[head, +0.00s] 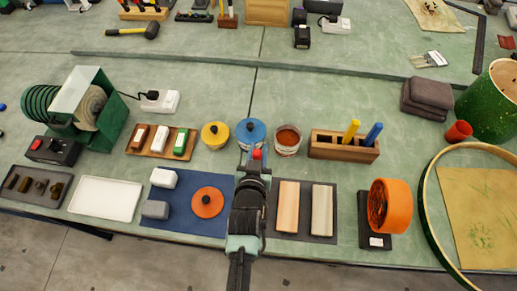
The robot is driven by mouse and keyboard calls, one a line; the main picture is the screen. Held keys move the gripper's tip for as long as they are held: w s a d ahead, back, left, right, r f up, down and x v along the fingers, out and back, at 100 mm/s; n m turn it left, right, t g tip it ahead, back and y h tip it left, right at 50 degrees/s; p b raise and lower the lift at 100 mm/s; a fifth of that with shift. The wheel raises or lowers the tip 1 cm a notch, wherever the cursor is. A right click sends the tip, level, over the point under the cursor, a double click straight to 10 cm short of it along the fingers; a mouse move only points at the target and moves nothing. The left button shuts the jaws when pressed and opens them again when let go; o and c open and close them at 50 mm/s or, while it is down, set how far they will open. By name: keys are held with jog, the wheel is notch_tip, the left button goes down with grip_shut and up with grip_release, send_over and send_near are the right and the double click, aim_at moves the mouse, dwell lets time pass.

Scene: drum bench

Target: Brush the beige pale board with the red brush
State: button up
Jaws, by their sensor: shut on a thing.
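My gripper (256,160) is at the middle of the bench, seen from behind and above, shut on a small red thing (257,154) that appears to be the red brush. Most of the brush, with its bristles, is hidden by my gripper and arm. Two boards lie side by side on a dark mat (265,232) to the right of my arm: a warm tan one (288,207) and a paler greyish-beige one (322,209). My gripper is behind and left of both boards, apart from them. A wooden holder (345,152) holds a yellow brush (351,131) and a blue brush (373,134).
A blue-lidded jar (251,130), a yellow-lidded jar (215,134) and a glass of reddish-brown stuff (287,139) stand near my gripper. An orange-lidded jar (207,202) sits on a blue mat left. An orange roll (390,206) stands right of the boards.

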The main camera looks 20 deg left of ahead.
jog(key=shift+f+b, duration=1)
dwell(1.7)
jog(key=shift+s, duration=0.1)
jog(key=shift+s+d+p, duration=0.2)
jog(key=shift+s+p, duration=0.1)
jog(key=shift+s, duration=0.4)
jog(key=shift+s+d+p, duration=0.2)
jog(key=shift+s+p, duration=0.1)
jog(key=shift+s, duration=0.4)
jog(key=shift+s+d+p, duration=0.2)
jog(key=shift+s+p, duration=0.05)
jog(key=shift+s, duration=0.5)
jog(key=shift+s+d+p, duration=0.2)
jog(key=shift+s+p, duration=0.05)
jog(key=shift+s, duration=0.45)
jog(key=shift+s+d+p, duration=0.25)
jog(key=shift+s, duration=0.5)
jog(key=shift+s+d+p, duration=0.2)
jog(key=shift+s, duration=0.7)
